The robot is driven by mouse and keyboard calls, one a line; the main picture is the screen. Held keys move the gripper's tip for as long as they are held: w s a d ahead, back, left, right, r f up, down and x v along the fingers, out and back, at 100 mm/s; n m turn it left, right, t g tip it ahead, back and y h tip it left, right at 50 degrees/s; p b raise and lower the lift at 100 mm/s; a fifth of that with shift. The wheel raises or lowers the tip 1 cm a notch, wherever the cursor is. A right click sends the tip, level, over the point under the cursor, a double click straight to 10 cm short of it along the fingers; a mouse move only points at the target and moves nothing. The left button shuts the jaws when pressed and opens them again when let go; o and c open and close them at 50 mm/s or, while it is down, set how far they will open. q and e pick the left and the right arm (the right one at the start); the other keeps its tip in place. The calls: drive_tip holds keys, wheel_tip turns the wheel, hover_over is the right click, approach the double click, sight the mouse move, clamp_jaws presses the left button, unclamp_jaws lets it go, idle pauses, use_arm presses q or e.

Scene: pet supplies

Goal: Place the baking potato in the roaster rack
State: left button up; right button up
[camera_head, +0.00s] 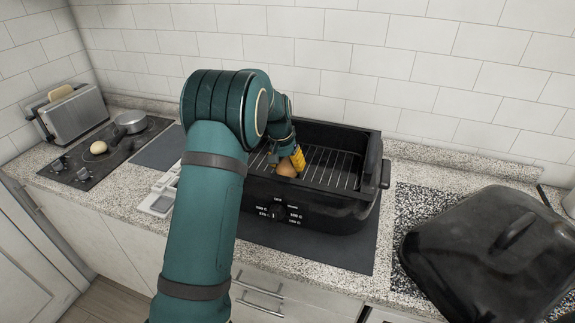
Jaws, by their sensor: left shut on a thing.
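The black roaster (356,206) stands on the counter with its lid off, and a wire rack (335,168) shows inside it. My left gripper (292,164) reaches down into the roaster's left part. It is shut on a brown potato (286,169), held at or just above the rack; I cannot tell whether it touches the wires. A yellow part shows beside the potato at the gripper. My left arm hides the roaster's left end. My right gripper is not in view.
The large black lid (490,250) lies on the counter at the right. A cooktop (105,155) at the left holds a small pot (130,122) and a round pale item (98,147). A toaster (76,115) stands behind it. The rack's right part is clear.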

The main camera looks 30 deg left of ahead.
sight(281, 164)
use_arm(q)
drive_tip(key=shift+r, duration=0.15)
drive_tip(key=shift+f, duration=0.25)
drive_tip(key=o, duration=1.1)
drive_tip(key=shift+r, duration=0.1)
drive_tip(key=shift+r, duration=0.3)
drive_tip(key=r, duration=0.3)
drive_tip(key=s+r+p, duration=0.1)
drive_tip(key=r, duration=0.3)
drive_tip(key=s+a+r, duration=0.1)
drive_tip(key=r, duration=0.3)
drive_tip(key=shift+r, duration=0.25)
